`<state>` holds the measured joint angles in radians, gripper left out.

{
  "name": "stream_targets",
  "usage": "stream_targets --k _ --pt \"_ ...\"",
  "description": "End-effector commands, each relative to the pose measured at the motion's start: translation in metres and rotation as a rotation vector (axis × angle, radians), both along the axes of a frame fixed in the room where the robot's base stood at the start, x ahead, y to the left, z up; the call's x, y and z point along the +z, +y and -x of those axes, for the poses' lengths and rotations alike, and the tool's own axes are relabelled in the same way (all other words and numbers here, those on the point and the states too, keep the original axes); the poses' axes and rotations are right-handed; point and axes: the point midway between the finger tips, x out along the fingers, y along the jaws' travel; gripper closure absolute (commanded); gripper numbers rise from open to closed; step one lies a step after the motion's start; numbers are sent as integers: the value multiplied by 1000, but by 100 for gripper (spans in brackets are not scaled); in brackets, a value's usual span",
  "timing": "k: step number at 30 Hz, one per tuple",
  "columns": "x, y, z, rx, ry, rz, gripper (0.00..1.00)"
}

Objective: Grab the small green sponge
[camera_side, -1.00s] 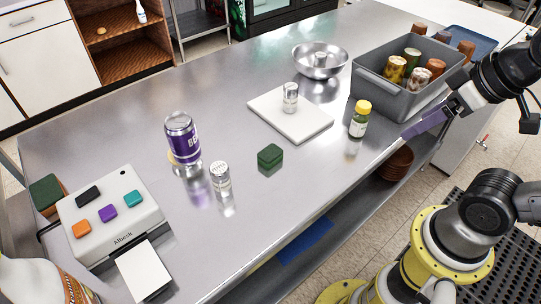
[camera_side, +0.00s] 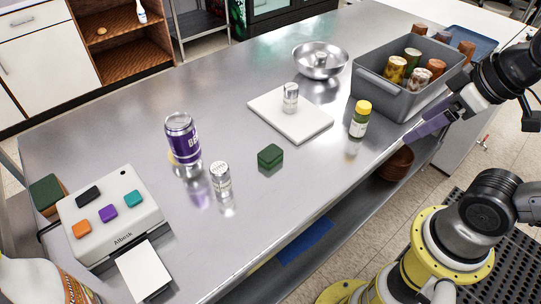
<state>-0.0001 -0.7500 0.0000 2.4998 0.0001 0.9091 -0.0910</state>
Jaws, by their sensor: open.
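A small dark green block (camera_side: 270,157), which looks like the sponge, sits on the steel counter (camera_side: 240,110) near its front edge, right of the salt shaker. My gripper (camera_side: 408,138), with purple fingers, is open and empty over the counter's front edge at the right. It is well to the right of the green block, apart from it, beyond the yellow-capped jar.
A yellow-capped jar (camera_side: 359,119) stands between my gripper and the block. A white board (camera_side: 300,126) with a shaker, a grey bin (camera_side: 385,94) of jars, a metal bowl (camera_side: 320,62), a purple can (camera_side: 183,140) and a shaker (camera_side: 220,180) stand around. Counter around the block is clear.

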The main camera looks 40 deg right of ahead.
Motion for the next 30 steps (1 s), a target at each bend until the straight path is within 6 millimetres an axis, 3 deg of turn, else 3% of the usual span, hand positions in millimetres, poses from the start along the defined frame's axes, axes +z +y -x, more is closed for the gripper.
stream_targets --k 4,8,12,16,23,27,30 --pt "21 0 -8 179 -19 96 12" --pt "46 3 -33 391 1 196 12" --pt "67 13 -75 656 47 297 12" --pt "74 28 -121 899 99 366 12" --pt "52 70 -202 1274 196 427 12" --pt "18 101 -240 1425 260 424 12" --pt "-8 120 -257 1472 303 407 12"
